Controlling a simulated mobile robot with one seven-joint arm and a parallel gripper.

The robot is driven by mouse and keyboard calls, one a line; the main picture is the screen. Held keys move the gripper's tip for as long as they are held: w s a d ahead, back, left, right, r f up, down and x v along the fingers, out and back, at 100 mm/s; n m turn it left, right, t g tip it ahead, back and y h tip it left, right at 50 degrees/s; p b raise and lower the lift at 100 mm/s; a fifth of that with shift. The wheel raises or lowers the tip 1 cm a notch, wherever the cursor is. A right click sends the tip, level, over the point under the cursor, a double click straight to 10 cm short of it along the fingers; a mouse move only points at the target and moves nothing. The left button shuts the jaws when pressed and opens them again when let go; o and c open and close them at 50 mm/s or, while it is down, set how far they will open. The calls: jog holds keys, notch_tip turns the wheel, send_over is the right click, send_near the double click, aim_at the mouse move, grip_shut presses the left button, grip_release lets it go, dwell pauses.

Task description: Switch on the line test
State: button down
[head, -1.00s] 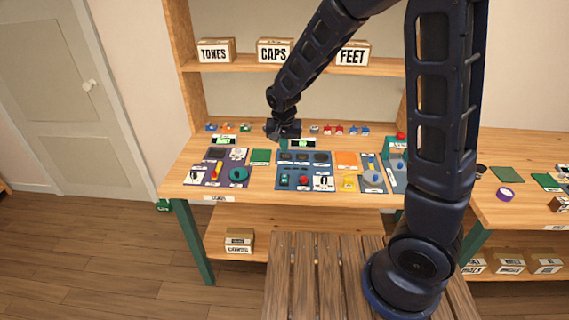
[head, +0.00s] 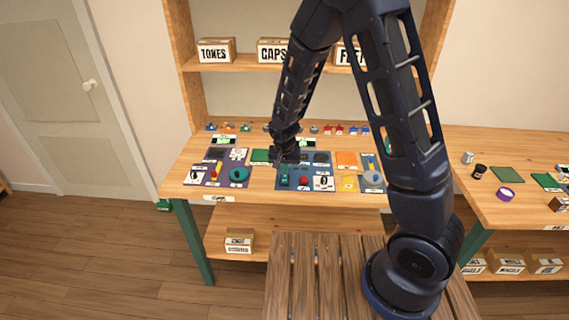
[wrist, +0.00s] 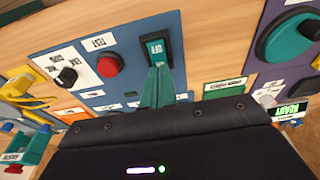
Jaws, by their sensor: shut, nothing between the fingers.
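A dark green rocker switch marked OFF (wrist: 157,45) sits on a blue panel (wrist: 200,20) in the wrist view; it also shows in the head view (head: 284,180). My gripper (wrist: 158,72) is shut and empty, its green fingertips at the lower end of the switch. I cannot tell whether they touch it. In the head view my gripper (head: 285,158) is over the upper left of the blue panel (head: 322,171). A red button (wrist: 108,65) with a TEST label (wrist: 98,42) is left of the switch. The switch's lower end is partly hidden by the fingers.
A black knob (wrist: 67,76) is farther left on the panel. A purple panel with a teal round part (wrist: 290,36) is at the right, and a READY display (wrist: 290,110) is below it. Bare wood separates the panels. Small coloured parts line the table's back.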

jog(key=shift+w+f, duration=0.15)
jog(key=shift+f, duration=0.5)
jog(key=shift+w+d+f+g, duration=0.1)
jog(key=shift+f+g, duration=0.1)
jog(key=shift+g, duration=0.1)
jog(key=shift+s+f, duration=0.1)
jog(key=shift+s, duration=0.85)
jog(key=shift+r, duration=0.2)
jog(key=shift+r, duration=0.5)
notch_tip(320, 180, up, 13)
jog(key=s, duration=0.2)
jog(key=shift+s+f, duration=0.2)
jog(key=shift+s, duration=0.1)
